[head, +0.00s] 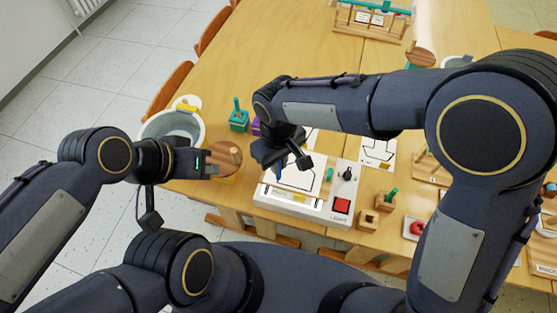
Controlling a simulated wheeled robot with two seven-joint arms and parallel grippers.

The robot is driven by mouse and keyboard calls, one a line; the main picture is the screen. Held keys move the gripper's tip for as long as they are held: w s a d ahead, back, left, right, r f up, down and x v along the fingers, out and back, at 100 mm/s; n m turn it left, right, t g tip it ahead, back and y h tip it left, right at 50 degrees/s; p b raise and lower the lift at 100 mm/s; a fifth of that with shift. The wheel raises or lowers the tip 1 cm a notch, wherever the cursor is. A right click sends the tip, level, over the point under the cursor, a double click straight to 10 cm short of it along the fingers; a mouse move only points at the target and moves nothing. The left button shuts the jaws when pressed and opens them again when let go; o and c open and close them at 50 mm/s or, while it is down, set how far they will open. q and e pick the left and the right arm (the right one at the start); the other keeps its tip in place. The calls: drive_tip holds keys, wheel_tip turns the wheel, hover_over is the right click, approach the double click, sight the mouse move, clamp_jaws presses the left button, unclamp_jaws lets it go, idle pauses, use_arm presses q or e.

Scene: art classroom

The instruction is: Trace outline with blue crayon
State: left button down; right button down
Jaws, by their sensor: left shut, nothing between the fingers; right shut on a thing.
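A white box with a sheet (302,178) on its top stands at the table's near edge; dark outline lines show on the sheet. My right gripper (278,163) is over the left part of the sheet, shut on the blue crayon (277,174). Only a small blue tip shows below the fingers; I cannot tell whether it touches the paper. The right wrist hides the sheet's upper left part. My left gripper (208,163) is shut and empty, left of the box, next to a round wooden piece (227,154).
The white box has a red button (341,205) and a black knob (347,174). A grey bucket (190,117), a teal block (238,120) and small wooden blocks (367,219) stand around it. Another outlined sheet (377,152) lies behind right. The table (230,70) is clear at the far left.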

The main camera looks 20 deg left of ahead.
sight(279, 179)
drive_tip(key=shift+f+b, duration=1.1)
drive_tip(key=shift+f, duration=0.4)
drive_tip(key=shift+r, duration=0.1)
drive_tip(key=shift+d, duration=0.85)
idle(0.8)
drive_tip(key=shift+s+d+b, duration=0.15)
drive_tip(key=shift+d+b, duration=0.25)
drive_tip(key=shift+d, duration=1.95)
idle(1.8)
drive_tip(key=shift+d, duration=0.25)
drive_tip(key=shift+d, duration=0.1)
